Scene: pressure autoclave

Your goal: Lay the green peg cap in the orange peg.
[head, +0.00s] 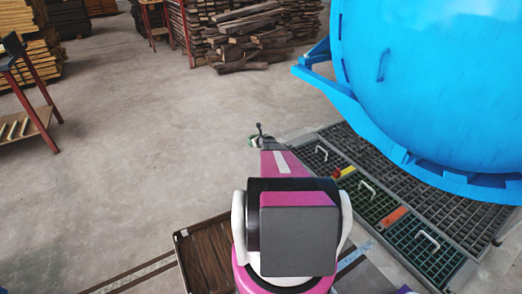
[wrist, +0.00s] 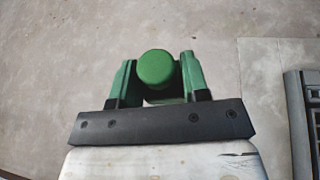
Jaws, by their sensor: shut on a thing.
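The green peg cap (wrist: 155,67) is a round green piece in the wrist view, seen end-on. My gripper (wrist: 158,62) has green fingers on either side of it and is shut on it. In the head view my gripper (head: 256,141) is small and far out, partly hidden by my own arm, above bare floor left of the grating. I cannot tell an orange peg for sure. A flat orange piece (head: 393,216) lies on the dark grating in the head view. No orange thing shows in the wrist view.
A large blue autoclave door (head: 430,85) stands at upper right over the dark grating (head: 440,262), which has white handles. A red-and-yellow piece (head: 344,171) lies on the grating. A brown slatted pallet (head: 205,255) is at lower left. The concrete floor (head: 140,130) is clear.

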